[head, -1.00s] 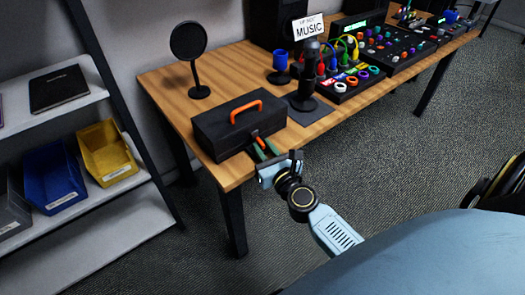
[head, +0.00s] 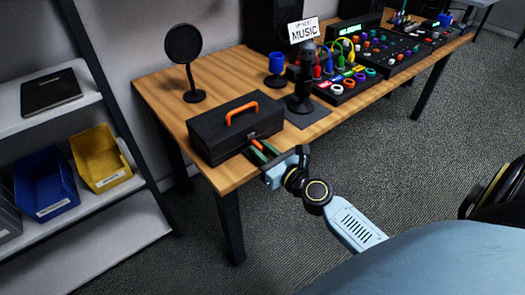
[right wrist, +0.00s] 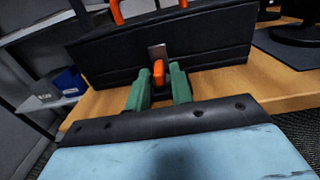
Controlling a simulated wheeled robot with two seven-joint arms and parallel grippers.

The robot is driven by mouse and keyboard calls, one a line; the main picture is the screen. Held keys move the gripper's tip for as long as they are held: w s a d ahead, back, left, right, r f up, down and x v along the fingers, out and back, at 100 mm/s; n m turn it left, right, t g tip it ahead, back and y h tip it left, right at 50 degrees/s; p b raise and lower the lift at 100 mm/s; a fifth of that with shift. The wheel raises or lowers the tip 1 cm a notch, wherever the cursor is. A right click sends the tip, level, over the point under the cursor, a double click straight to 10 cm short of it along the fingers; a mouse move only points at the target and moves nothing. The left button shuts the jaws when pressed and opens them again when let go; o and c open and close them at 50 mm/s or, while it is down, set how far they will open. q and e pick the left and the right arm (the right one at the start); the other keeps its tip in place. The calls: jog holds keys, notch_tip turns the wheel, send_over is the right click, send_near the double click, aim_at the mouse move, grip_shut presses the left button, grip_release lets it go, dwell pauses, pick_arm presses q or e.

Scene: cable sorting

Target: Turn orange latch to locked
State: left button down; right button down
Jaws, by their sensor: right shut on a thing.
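A black toolbox (head: 213,138) with an orange handle (head: 242,111) stands on the near left corner of the wooden desk. Its small orange latch (right wrist: 159,69) sits below a metal plate (right wrist: 157,52) on the front face and points downward in the right wrist view. My right gripper (right wrist: 160,88) has green fingers on either side of the latch and is shut on it. In the head view, the right gripper (head: 264,153) reaches the toolbox front from the lower right, and the fingers partly hide the latch. My left gripper is not in view.
A round black pop filter (head: 184,45) stands behind the toolbox. A microphone stand (head: 302,92), a blue cup (head: 277,64) and mixing gear (head: 346,85) are to its right. Shelves with blue and yellow bins (head: 97,157) stand at left.

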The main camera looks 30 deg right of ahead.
jog(key=c, duration=1.5)
grip_release()
